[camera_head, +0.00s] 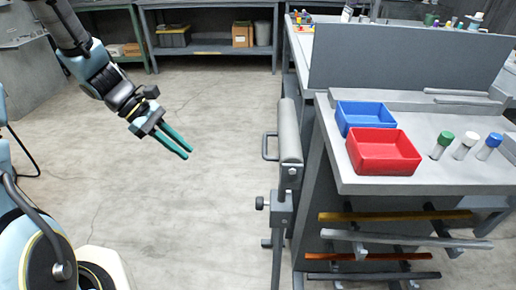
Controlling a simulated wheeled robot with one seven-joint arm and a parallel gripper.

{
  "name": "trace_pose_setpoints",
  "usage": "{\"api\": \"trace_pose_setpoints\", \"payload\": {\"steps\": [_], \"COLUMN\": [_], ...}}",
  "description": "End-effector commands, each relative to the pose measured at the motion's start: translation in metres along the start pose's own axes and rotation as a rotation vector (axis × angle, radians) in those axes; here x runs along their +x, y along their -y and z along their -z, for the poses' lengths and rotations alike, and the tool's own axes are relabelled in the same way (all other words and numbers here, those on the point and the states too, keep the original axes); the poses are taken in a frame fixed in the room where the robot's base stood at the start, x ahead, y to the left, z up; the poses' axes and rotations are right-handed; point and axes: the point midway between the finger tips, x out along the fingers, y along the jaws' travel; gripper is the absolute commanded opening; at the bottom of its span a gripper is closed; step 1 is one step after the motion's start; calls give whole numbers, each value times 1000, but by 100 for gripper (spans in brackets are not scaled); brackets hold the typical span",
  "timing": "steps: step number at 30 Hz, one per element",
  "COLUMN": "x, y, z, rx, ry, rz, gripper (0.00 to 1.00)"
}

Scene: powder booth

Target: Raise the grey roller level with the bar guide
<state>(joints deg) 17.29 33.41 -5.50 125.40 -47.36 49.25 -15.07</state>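The grey roller (289,130) is a pale grey cylinder on top of a dark grey stand (280,225), beside the left end of the workbench. A dark looped handle (265,147) sticks out to its left. A black knob (260,203) is on the left side of the post below. My gripper (186,153) has two teal fingers with a narrow gap between them. It is empty, in the air left of the roller, and touches nothing. I cannot make out for certain which part is the bar guide.
The workbench (440,178) holds a blue bin (364,115), a red bin (384,152) and capped jars (464,146). Several coloured bars (395,216) lie on a rack below its top, right of the stand. The floor (190,215) between my gripper and the stand is clear. Shelves stand behind.

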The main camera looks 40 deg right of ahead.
Motion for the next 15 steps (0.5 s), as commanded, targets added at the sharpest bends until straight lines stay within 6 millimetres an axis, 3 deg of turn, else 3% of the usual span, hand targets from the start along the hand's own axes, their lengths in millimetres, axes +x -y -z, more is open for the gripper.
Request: {"api": "trace_pose_setpoints", "payload": {"steps": [1,3,6,10,15], "x": [21,39,57,67,80], "y": [-17,-38,-59,-73,-77], "z": [-5,-14,-22,-28,-33], "rx": [-61,-138,-218,-267,-275], "ry": [76,164,254,310,320], "rz": [-17,-46,-76,-95,-96], "gripper": [10,2,0,0,0]}}
